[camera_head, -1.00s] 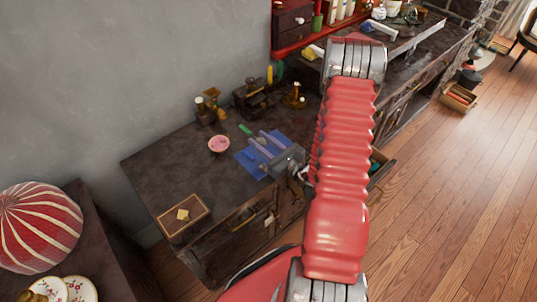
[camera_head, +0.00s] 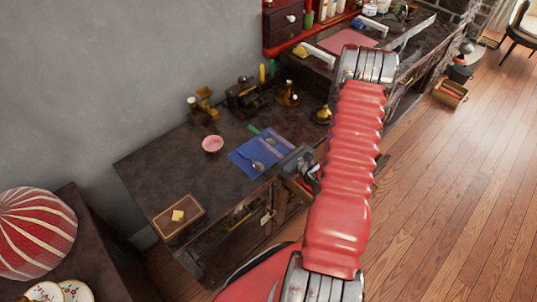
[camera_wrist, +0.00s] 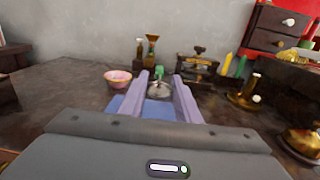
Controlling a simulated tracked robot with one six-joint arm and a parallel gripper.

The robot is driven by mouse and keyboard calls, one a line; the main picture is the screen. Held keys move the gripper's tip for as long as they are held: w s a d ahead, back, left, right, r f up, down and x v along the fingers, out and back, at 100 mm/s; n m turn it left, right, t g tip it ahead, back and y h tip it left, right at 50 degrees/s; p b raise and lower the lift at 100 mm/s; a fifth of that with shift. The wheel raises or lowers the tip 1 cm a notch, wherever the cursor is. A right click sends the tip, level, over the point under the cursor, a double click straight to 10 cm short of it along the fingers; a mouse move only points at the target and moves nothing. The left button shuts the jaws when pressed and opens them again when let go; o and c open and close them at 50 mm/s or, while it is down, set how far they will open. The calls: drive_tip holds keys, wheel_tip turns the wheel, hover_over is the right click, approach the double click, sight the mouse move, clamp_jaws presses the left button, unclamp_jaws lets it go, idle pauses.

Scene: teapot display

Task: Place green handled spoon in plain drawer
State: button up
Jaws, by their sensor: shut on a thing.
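The green handled spoon shows its green handle (camera_head: 253,130) at the tips of my gripper in the head view. In the wrist view its metal bowl (camera_wrist: 159,90) is between the two lilac fingers. My gripper (camera_head: 262,139) is shut on it above the blue cloth (camera_head: 240,157) on the dark table. Another metal spoon (camera_head: 257,165) lies on the cloth. An open drawer (camera_head: 299,189) shows partly under the table's right side, beside my arm. Most of its inside is hidden, and I cannot tell whether it is the plain drawer.
A pink bowl (camera_head: 212,144) stands left of the cloth. Brass and dark grinders (camera_head: 243,97) stand along the back. Bare tabletop (camera_head: 165,165) lies left of the bowl.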

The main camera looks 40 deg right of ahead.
hover_over(270, 159)
drive_tip(key=shift+f, duration=2.25)
drive_tip(key=shift+f, duration=1.9)
drive_tip(key=shift+f, duration=0.2)
drive_tip(key=o, duration=1)
